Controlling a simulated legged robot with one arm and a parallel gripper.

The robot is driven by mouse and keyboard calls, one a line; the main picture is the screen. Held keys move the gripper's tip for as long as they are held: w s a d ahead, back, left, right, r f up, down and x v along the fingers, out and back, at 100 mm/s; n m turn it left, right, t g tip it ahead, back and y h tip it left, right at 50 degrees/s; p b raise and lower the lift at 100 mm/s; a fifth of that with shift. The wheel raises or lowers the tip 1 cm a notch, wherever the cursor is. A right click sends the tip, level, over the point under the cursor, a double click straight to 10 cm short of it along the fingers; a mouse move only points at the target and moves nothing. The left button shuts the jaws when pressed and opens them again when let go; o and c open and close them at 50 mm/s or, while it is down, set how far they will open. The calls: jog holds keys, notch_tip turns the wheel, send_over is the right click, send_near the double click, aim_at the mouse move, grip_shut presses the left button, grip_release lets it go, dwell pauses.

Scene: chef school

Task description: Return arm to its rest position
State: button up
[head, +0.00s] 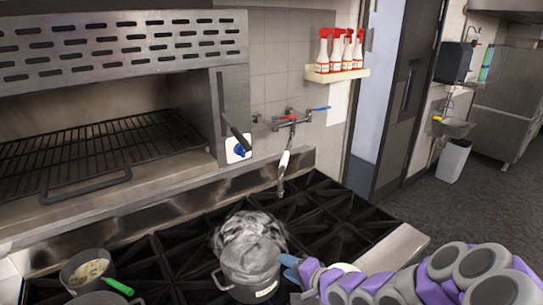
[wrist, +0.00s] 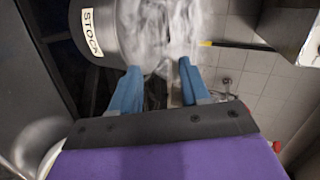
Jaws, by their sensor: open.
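My gripper (head: 290,268) is at the right side of a steaming pot (head: 251,272) on the stove, with my purple and grey arm reaching in from the lower right. In the wrist view the two blue fingers of my gripper (wrist: 158,80) are apart with nothing between them. The same pot (wrist: 95,32), with a label reading STOCK, is just beyond the left finger. I cannot tell whether the finger touches the pot. White steam hides the pot's top.
The black stove grates (head: 335,225) spread around the pot. A pan with a green handle (head: 117,286) is at the lower left. An oven rack (head: 90,150), a wall tap (head: 290,120) and a shelf of bottles (head: 337,74) are behind. Open floor (head: 440,215) lies to the right.

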jog(key=s+d+n+g+h+b, duration=0.25)
jog(key=s+d+h, duration=0.2)
jog(key=s, duration=0.35)
jog(key=s+d+n+g+h+b, duration=0.2)
jog(key=s+d+n+g+h, duration=0.25)
jog(key=s, duration=0.35)
jog(key=s+r+g+b, duration=0.1)
jog(key=s+r+g, duration=0.1)
jog(key=s, duration=0.9)
jog(key=s+a+r+n+g+b, duration=0.1)
jog(key=s+g, duration=0.1)
jog(key=s, duration=0.9)
jog(key=shift+a+r+n+g, duration=0.2)
jog(key=shift+r+n+g, duration=0.1)
jog(key=shift+r+g, duration=0.1)
